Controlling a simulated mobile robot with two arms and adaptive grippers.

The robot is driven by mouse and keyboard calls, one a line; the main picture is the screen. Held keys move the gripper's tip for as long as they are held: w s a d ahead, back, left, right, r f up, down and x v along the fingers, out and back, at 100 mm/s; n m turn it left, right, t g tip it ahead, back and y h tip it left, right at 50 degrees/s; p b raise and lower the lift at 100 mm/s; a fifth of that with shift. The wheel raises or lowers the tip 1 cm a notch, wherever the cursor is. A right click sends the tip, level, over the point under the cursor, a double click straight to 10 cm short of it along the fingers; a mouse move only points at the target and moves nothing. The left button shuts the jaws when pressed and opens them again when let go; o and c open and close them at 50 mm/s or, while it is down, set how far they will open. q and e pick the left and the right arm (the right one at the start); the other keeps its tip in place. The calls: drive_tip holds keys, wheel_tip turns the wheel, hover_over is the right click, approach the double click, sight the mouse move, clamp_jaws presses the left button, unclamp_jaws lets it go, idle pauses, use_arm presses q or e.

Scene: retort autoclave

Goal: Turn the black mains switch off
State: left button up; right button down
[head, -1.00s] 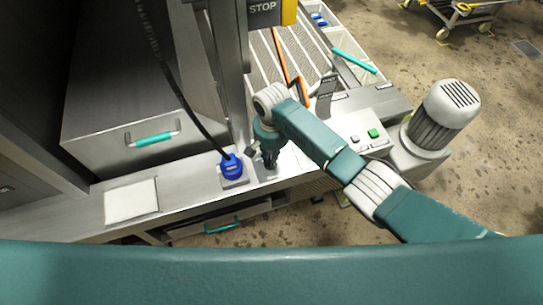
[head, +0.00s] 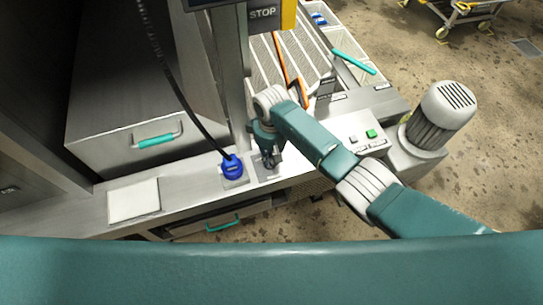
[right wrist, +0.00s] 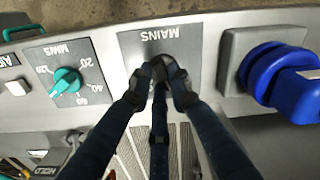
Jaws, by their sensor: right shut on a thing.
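The black mains switch (right wrist: 168,68) sits on a grey plate marked MAINS (right wrist: 135,46) in the right wrist view. My right gripper (right wrist: 162,80) is shut on the switch, its dark fingers gathered around it and hiding most of it. The switch's exact angle cannot be told. In the head view, the right gripper (head: 268,160) points down at the plate on the steel ledge, just right of the blue plug. My left gripper is not in view.
The blue plug (head: 232,168) with its black cable stands close beside the gripper; it also shows in the right wrist view (right wrist: 285,80). A teal timer knob (right wrist: 66,80) lies on the other side. A grey motor (head: 440,117) stands at the right. A white pad (head: 133,201) lies on the ledge.

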sight(270, 159)
drive_tip(key=shift+w+a+r+n, duration=0.1)
drive_tip(key=shift+n, duration=1.05)
drive_tip(key=shift+w+a+n, duration=0.1)
drive_tip(key=shift+n, duration=1.05)
drive_tip(key=c, duration=1.6)
unclamp_jaws()
drive_tip(key=shift+s, duration=0.1)
drive_tip(key=shift+d, duration=0.1)
wheel_tip(270, 159, up, 12)
